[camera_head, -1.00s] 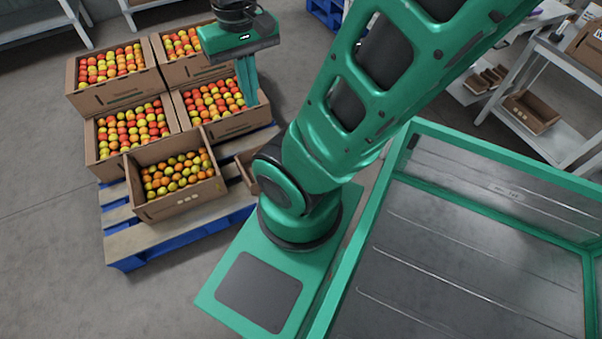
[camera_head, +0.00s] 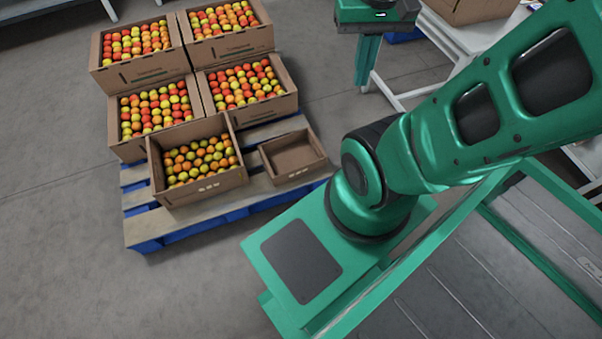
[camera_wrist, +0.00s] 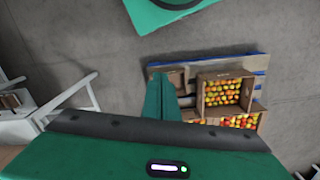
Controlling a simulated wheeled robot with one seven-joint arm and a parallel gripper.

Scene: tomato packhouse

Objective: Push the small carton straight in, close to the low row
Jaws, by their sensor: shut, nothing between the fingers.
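The small carton (camera_head: 292,158) is brown, shallow and empty. It sits upright on the pallet (camera_head: 228,206), at its right front part, right of the front tomato carton (camera_head: 206,190) with a narrow gap between them. Behind it stands the right carton of the lower row (camera_head: 256,107), full of tomatoes, also apart from it. My gripper (camera_head: 362,84) points down, shut and empty, above and to the right of the small carton, off the pallet. In the wrist view my gripper's fingers (camera_wrist: 160,76) hide part of the small carton (camera_wrist: 177,77).
Two tomato cartons (camera_head: 150,75) stand higher at the back of the pallet. A white table (camera_head: 455,45) with a carton (camera_head: 468,8) stands behind my gripper. My green base and arm are close to the pallet's right side. Open floor (camera_head: 60,230) lies left.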

